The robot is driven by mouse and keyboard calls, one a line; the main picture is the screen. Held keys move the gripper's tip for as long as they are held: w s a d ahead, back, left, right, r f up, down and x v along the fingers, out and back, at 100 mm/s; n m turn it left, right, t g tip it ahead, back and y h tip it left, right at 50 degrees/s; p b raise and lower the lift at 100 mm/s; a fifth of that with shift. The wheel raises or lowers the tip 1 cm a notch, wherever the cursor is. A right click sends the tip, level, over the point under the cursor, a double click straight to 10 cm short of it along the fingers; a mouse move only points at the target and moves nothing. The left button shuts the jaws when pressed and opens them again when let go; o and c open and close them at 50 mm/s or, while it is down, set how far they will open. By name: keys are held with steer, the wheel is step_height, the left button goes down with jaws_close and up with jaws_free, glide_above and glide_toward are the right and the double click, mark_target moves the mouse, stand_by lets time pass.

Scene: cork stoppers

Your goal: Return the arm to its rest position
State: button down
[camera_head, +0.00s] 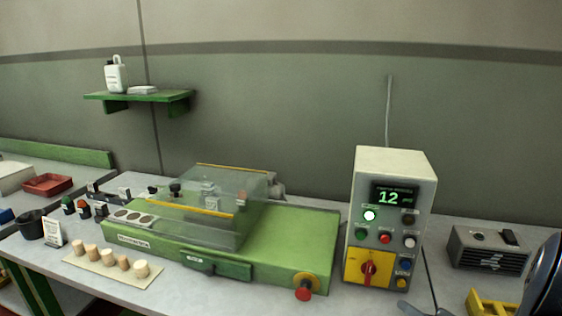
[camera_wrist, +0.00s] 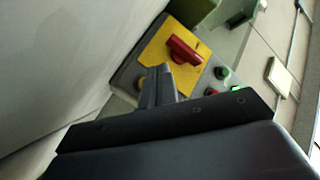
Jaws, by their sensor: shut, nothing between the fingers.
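My gripper (camera_wrist: 158,85) shows in the wrist view with its fingers together and nothing between them. It is in front of the grey control box, whose yellow panel with a red rotary switch (camera_wrist: 184,52) appears beyond the fingertips. I cannot tell the exact gap to the panel, and no contact is visible. In the head view a dark rounded part of my arm (camera_head: 545,280) shows at the lower right edge.
The control box (camera_head: 392,165) reads 12 with a lit green lamp. Left of it stands a green machine (camera_head: 290,240) with a clear cover. Several corks stand on a pale mat (camera_head: 100,268). A grey vented box (camera_head: 490,247) and a yellow holder (camera_head: 482,302) are at right.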

steer(key=shift+s+a+f+b, duration=0.1)
steer(key=shift+s+b, duration=0.05)
steer(key=shift+s, duration=0.25)
steer(key=shift+s+a+f+b, duration=0.1)
steer(key=shift+s+b, duration=0.05)
steer(key=shift+s, duration=0.2)
steer(key=w, duration=0.1)
steer(key=p, duration=0.1)
steer(key=w+p, duration=0.1)
steer(key=shift+w+d+r, duration=0.3)
steer(key=shift+r, duration=0.1)
steer(key=shift+s+r+p, duration=0.1)
steer(key=shift+p, duration=1.05)
steer(key=p, duration=0.6)
